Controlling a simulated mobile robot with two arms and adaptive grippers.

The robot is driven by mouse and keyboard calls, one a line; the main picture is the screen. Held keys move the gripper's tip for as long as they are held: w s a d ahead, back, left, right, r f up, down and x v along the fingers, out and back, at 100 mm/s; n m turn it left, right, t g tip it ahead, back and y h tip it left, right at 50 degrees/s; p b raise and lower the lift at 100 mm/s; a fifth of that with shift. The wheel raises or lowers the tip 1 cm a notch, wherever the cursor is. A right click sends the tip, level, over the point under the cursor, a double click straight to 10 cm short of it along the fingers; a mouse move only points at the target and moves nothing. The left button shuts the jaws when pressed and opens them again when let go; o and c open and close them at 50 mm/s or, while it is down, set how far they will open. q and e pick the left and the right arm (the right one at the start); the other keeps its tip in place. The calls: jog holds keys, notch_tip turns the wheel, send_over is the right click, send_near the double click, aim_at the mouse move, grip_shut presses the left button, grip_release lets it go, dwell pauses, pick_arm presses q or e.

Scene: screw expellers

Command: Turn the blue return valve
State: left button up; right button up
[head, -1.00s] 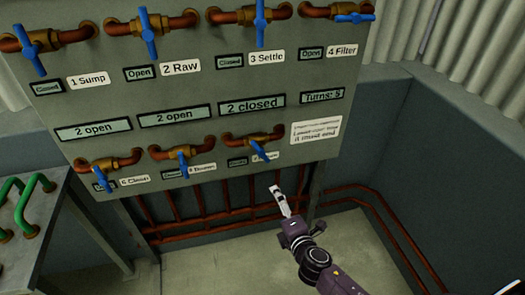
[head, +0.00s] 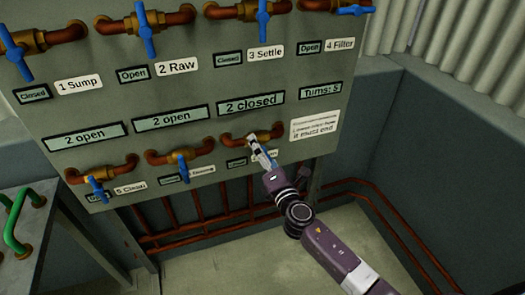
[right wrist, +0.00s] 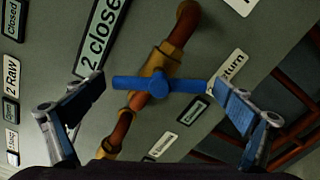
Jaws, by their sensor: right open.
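The blue return valve handle shows in the right wrist view (right wrist: 170,84), on a brass valve body (right wrist: 155,75) with copper pipe and a tag reading "Return" beside it. Its bar lies across the pipe, between my two open fingers, with a gap to each finger. My right gripper (right wrist: 160,92) is open and empty in front of the valve. In the head view my right gripper (head: 256,152) covers most of that lower-right valve. A display reading "2 closed" (head: 251,104) is above it. My left gripper is not in view.
The grey panel (head: 200,90) carries other blue-handled valves, including the lower-middle one (head: 183,163) to the left. Copper pipes (head: 225,195) run below the panel. Green handles (head: 20,220) stand at the left. The floor is clear below.

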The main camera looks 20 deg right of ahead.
jog(key=shift+w, duration=0.15)
jog(key=shift+c, duration=0.2)
jog(key=c, duration=1.1)
jog(key=shift+f+m, duration=0.1)
jog(key=shift+m, duration=0.2)
jog(key=shift+m+b, duration=0.55)
jog(key=shift+m, duration=0.25)
jog(key=shift+m+b, duration=0.4)
jog(key=shift+m, duration=1.3)
